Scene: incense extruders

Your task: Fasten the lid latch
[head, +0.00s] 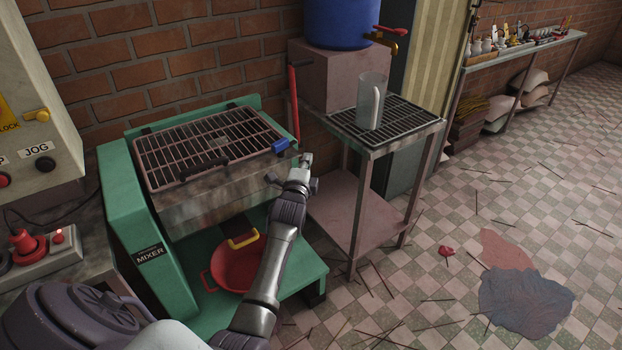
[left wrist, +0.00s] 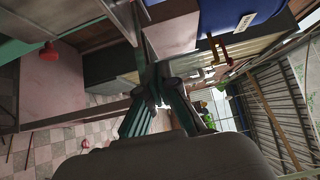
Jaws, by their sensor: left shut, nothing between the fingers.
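The mixer (head: 150,205) is a green machine with a metal trough. Its barred lid (head: 172,151) lies over the trough, with a dark handle (head: 205,169) at the front. A small blue block (head: 281,146), which looks like the latch, sits at the lid's right edge. A red rod (head: 294,105) stands upright beside it. My left gripper (head: 305,160) is just right of the blue block, apart from it as far as I can see. Its fingers, also in the left wrist view (left wrist: 152,82), are shut and empty. My right gripper is not in view.
A metal stand (head: 398,146) with a clear jug (head: 370,103) is close on the right. Behind it a blue drum (head: 340,22) has a red-handled tap (head: 385,38). A red basin (head: 238,268) sits under the trough. A control panel (head: 40,105) stands at left.

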